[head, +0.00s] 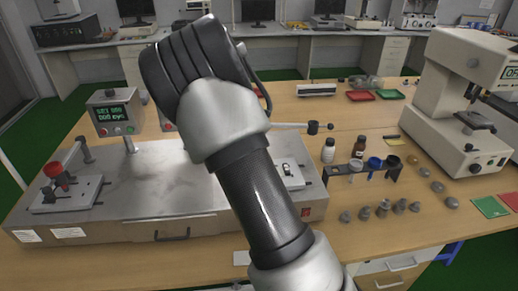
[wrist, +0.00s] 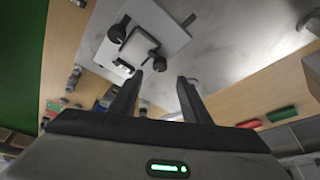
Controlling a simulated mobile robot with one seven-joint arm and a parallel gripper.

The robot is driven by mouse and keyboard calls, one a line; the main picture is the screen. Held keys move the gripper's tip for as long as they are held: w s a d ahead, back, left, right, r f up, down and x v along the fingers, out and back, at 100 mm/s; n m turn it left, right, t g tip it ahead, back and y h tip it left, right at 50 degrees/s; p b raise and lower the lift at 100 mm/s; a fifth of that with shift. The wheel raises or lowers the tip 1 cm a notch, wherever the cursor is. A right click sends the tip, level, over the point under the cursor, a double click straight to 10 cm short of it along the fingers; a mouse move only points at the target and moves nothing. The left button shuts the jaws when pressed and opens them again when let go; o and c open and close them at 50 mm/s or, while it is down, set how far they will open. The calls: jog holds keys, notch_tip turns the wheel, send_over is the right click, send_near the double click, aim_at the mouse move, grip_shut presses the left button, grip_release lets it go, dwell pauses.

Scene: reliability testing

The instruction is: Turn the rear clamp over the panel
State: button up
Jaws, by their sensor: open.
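The metal test bench (head: 150,190) has a flat steel top. At its right end, partly hidden behind my arm, is a white fixture plate (head: 291,176). A pale clamp lever with a black knob (head: 314,127) sticks out to the right behind the arm. In the wrist view the fixture plate (wrist: 174,30) carries a white block (wrist: 138,47) and two black-knobbed parts, one at its left (wrist: 118,30) and one near my left fingertip (wrist: 160,64). I cannot tell which is the rear clamp. My gripper (wrist: 157,86) is open and empty; the arm hides it in the head view.
A red-knobbed clamp (head: 54,169) stands on the bench's left end. A control box with a green display (head: 110,113) is behind it. Bottles (head: 328,150), a cup rack (head: 365,171), several metal pieces (head: 383,208) and a microscope-like machine (head: 455,100) crowd the right side.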

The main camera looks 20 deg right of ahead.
jog(key=v, duration=0.9)
jog(key=shift+a+r, duration=0.15)
jog(key=shift+r, duration=0.1)
jog(key=shift+s, duration=0.15)
jog(key=s+a+r+n+t+y+p, duration=0.1)
jog(key=s+r+n, duration=0.3)
jog(key=s, duration=0.7)
jog(key=s+a+r+n+t+y+p, duration=0.1)
jog(key=s+a+r+n+p, duration=0.2)
jog(key=s, duration=0.7)
jog(key=s+a+r+n+t+y+p, duration=0.2)
jog(key=s+r+n, duration=0.4)
jog(key=s, duration=0.5)
jog(key=shift+s+n+p, duration=0.4)
jog(key=shift+p, duration=0.3)
jog(key=shift+d, duration=0.15)
